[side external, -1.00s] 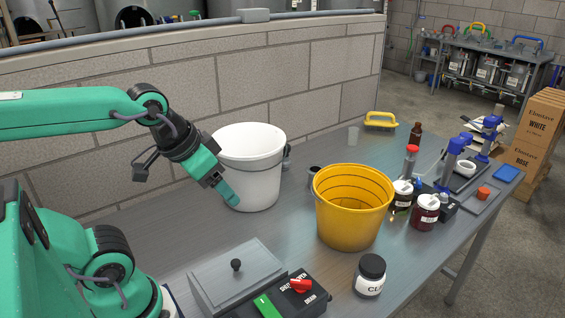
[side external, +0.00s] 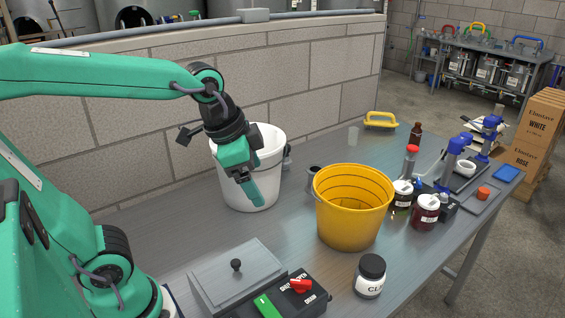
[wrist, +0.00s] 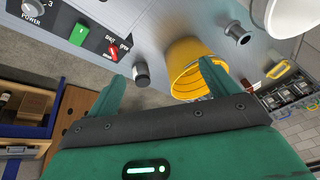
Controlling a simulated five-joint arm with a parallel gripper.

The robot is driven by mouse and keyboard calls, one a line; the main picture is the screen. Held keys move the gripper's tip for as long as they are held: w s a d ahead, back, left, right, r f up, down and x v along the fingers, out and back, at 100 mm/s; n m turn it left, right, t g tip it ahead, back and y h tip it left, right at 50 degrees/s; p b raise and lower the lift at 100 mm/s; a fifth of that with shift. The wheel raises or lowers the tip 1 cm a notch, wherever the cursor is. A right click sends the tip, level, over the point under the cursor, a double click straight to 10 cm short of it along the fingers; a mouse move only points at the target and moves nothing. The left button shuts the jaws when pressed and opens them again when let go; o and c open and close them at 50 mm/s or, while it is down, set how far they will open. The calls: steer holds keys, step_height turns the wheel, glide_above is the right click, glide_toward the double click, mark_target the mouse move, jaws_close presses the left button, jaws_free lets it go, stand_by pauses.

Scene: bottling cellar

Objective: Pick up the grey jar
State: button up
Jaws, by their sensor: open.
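A small grey jar (side external: 313,177) stands on the bench just left of and behind the yellow bucket, which hides part of it. It also shows in the wrist view (wrist: 238,33), near the top right beyond the yellow bucket. My gripper (side external: 253,192) is above the bench in front of the white bucket, left of the grey jar. In the wrist view my gripper (wrist: 160,80) has its two fingers wide apart with nothing between them. A dark-lidded jar with a white label (side external: 370,275) stands at the bench's front edge.
The yellow bucket (side external: 352,215) stands right beside the grey jar. The white bucket (side external: 270,175) is behind my gripper. A grey lidded box with a switch panel (side external: 235,280) is at the front left. Small jars (side external: 425,211) crowd the right side.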

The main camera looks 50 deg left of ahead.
steer(key=w+d+f+m+g, duration=0.1)
steer(key=w+d+m, duration=0.3)
steer(key=w+m, duration=0.2)
steer(key=m+g, duration=0.3)
steer(key=m, duration=1.2)
glide_above(373, 263)
steer(key=f, duration=1.3)
steer(key=shift+a+f, duration=0.3)
steer(key=shift+a, duration=0.05)
steer(key=shift+w+d+f+m, duration=0.1)
steer(key=shift+d+f+m, duration=0.2)
steer(key=shift+f+m, duration=0.2)
steer(key=shift+f, duration=1.25)
steer(key=shift+f, duration=2.6)
